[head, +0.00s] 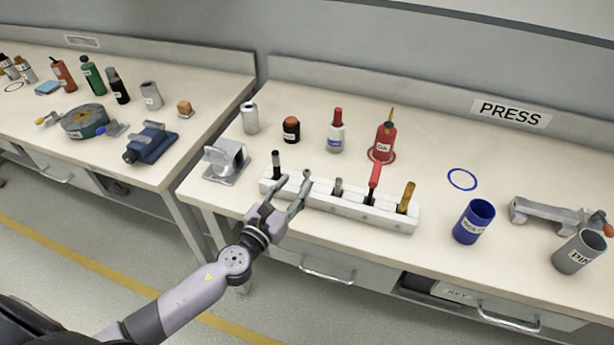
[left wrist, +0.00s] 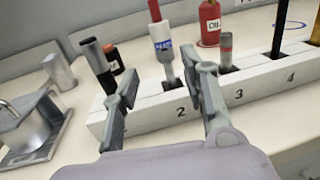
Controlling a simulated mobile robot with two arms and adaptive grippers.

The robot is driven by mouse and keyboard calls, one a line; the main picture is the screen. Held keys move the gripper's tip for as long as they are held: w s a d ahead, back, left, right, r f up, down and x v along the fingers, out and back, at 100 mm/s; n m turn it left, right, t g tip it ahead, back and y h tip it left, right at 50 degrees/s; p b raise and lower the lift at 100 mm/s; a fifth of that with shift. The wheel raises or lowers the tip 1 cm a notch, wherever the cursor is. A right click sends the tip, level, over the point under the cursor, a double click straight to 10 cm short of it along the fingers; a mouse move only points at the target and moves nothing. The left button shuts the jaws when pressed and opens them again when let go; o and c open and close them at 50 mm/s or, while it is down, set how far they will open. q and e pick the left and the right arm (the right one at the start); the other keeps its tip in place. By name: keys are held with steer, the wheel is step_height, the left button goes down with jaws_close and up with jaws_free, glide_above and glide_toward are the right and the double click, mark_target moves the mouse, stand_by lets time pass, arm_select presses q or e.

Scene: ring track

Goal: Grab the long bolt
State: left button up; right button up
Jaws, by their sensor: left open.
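A white rack (head: 340,201) with numbered slots stands near the front edge of the right-hand table; it also shows in the left wrist view (left wrist: 150,116). It holds several upright pieces: a black-and-grey one (head: 276,164) at the left end, a short grey one (head: 338,187), a red-handled one (head: 374,181) and a gold one (head: 406,197). I cannot tell which is the long bolt. My left gripper (head: 288,188) is open at the rack's left part. In the left wrist view its fingers (left wrist: 165,80) are apart around slot 2, with no clear contact. My right gripper is out of view.
Behind the rack stand a white red-capped bottle (head: 336,133), a red oil bottle (head: 385,141) and a black jar (head: 291,129). A metal fixture (head: 227,162) is left of the rack. A blue cup (head: 474,222) and grey cup (head: 579,252) stand right.

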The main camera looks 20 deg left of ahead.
mark_target(305, 177)
arm_select(q)
steer(key=w, duration=0.2)
steer(key=w+d, duration=0.2)
steer(key=w, duration=0.1)
steer(key=shift+w+f+p, duration=0.15)
steer(key=shift+w+p, duration=0.2)
steer(key=shift+s+a, duration=0.1)
steer(key=shift+c, duration=0.5)
jaws_close()
